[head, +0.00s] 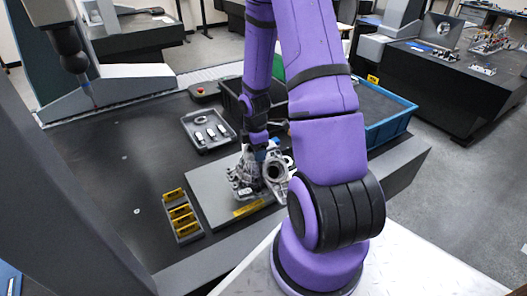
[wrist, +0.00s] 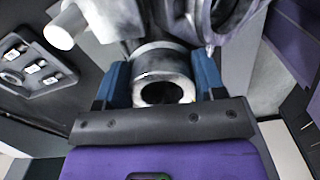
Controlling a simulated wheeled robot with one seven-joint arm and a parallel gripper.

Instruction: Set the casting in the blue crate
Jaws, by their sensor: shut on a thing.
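The casting (head: 244,178) is a grey metal part with round openings, at the grey plate (head: 212,190) in the head view. I cannot tell whether it rests on the plate or hangs just above it. My gripper (head: 266,150) is over the casting, partly hidden by my arm. In the wrist view, the blue fingertips of my gripper (wrist: 161,82) are on both sides of a round, hollow boss of the casting (wrist: 160,62) and are shut on it. The blue crate (head: 402,125) stands to the right, behind my arm, which hides its left part.
A black crate (head: 229,101) stands behind the plate. A grey tray with small parts (head: 188,127) lies left of it, also in the wrist view (wrist: 52,92). A rack of yellow blocks (head: 180,224) sits at front left. A probe (head: 88,90) hangs at upper left.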

